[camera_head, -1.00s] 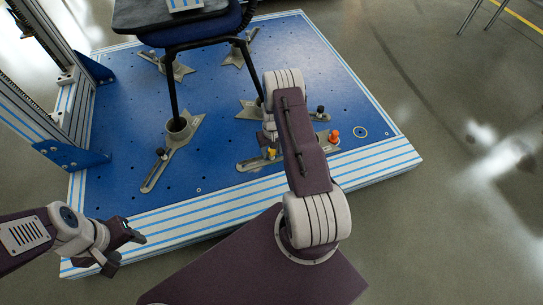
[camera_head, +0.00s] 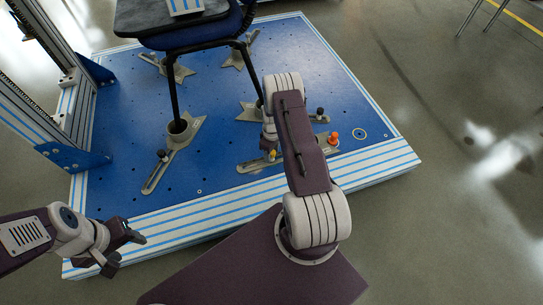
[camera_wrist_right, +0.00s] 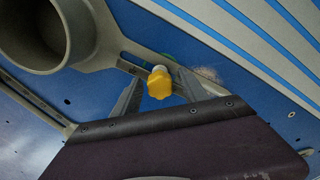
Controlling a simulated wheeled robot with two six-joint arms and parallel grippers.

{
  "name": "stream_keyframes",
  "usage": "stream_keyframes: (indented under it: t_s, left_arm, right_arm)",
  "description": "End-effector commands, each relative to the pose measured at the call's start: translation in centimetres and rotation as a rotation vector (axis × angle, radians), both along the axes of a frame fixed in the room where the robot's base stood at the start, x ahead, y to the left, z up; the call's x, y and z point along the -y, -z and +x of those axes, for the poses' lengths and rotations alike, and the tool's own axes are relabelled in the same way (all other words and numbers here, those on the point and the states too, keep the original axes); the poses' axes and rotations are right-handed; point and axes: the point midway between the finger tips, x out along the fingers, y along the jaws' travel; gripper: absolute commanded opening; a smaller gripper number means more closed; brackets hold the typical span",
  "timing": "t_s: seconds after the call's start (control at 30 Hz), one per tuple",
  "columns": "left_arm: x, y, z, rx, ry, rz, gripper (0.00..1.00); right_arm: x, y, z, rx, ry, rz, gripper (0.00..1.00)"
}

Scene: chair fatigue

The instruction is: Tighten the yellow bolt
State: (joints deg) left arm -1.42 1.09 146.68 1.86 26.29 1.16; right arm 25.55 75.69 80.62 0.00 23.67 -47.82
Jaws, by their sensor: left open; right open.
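The yellow bolt (camera_wrist_right: 159,83) stands in the slot of a grey metal clamp bracket, near the middle of the right wrist view. It also shows in the head view (camera_head: 272,155), small, just left of my right arm. My right gripper (camera_wrist_right: 157,94) is open, with one finger on each side of the yellow bolt. Whether either finger touches it I cannot tell. In the head view my right gripper is mostly hidden behind its own arm. My left gripper (camera_head: 124,252) is open and empty, off the platform's front left edge.
A dark chair (camera_head: 185,32) stands on the blue platform (camera_head: 225,180), its legs in grey clamp brackets. An orange bolt (camera_head: 333,137) and a black knob (camera_head: 320,112) stand right of my right arm. Another black knob (camera_head: 162,155) is at the left bracket. A metal frame (camera_head: 50,110) rises at left.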

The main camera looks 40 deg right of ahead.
Motion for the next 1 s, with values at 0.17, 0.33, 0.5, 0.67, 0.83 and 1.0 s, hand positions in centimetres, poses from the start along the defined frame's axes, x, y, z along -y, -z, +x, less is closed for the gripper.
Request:
stream_keyframes:
  t_s: [0.17, 0.33, 0.5, 0.67, 0.83, 1.0]
  left_arm:
    - [0.00, 0.01, 0.00, 0.000, 0.000, 0.000, 0.53]
    - [0.00, -0.12, 0.00, 0.000, 0.000, 0.000, 0.53]
    - [0.00, -0.45, 0.00, 0.000, 0.000, 0.000, 0.53]
    - [0.00, -0.42, 0.00, 0.000, 0.000, 0.000, 0.53]
    - [0.00, -0.41, 0.00, 0.000, 0.000, 0.000, 0.53]
    - [0.00, -0.41, 0.00, 0.000, 0.000, 0.000, 0.53]
  right_arm:
    - [0.01, 0.00, 0.01, 0.000, 0.002, 0.000, 0.09]
    - [0.00, -0.07, 0.01, 0.000, 0.050, 0.000, 0.00]
    - [0.01, -0.10, 0.03, 0.001, 0.311, 0.000, 0.00]
    - [0.02, -0.03, 0.04, 0.001, 0.359, -0.001, 0.00]
    - [0.01, -0.02, 0.03, 0.001, 0.356, 0.000, 0.53]
    - [0.01, -0.02, 0.03, 0.001, 0.355, 0.000, 0.53]
